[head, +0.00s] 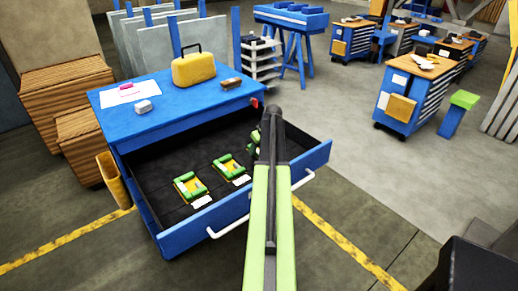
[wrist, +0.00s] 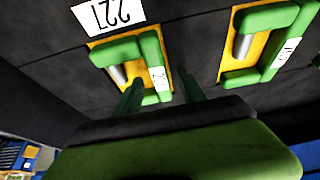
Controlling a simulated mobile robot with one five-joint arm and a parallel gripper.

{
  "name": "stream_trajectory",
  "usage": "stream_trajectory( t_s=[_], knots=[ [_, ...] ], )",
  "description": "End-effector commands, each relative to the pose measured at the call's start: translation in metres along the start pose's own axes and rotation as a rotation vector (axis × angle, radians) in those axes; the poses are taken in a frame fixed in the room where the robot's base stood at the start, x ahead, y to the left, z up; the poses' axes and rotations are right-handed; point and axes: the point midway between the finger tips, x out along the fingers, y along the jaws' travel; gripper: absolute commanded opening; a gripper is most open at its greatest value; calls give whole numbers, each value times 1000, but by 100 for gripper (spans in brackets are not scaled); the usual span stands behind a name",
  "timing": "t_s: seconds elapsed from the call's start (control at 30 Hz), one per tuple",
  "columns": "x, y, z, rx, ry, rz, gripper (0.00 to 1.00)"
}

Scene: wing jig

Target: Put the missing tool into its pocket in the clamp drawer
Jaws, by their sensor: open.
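The clamp drawer (head: 150,187) is pulled out of a blue cabinet, with a dark lining. Two green clamps, a left one (head: 190,187) and a middle one (head: 229,167), lie on yellow pocket shapes with white labels beside them. More green (head: 253,143) shows farther right, partly hidden behind my arm. In the wrist view, my gripper (wrist: 160,92) is open, its two fingers apart near a green clamp (wrist: 150,50) with a silver cylinder on yellow. Whether they touch it I cannot tell. Another clamp (wrist: 283,42) lies to the right. In the head view my arm hides the fingers.
The cabinet top (head: 185,105) holds a yellow case (head: 193,69), a brown block (head: 231,84), a small pale object (head: 144,107) and a paper sheet (head: 127,94). A yellow bin (head: 113,180) stands left of the drawer.

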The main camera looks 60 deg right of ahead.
Motion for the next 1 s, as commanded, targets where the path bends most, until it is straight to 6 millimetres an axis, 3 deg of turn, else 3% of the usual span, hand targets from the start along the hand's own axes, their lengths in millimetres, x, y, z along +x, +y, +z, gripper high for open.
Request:
stream_trajectory(
  t_s=[0.17,0.7,0.83,1.0],
  knots=[
    [-28,0,-2,1,0,0,48],
    [-158,0,-2,1,0,0,48],
    [-173,0,0,0,0,0,48],
    [-173,1,2,0,0,0,48]
  ],
)
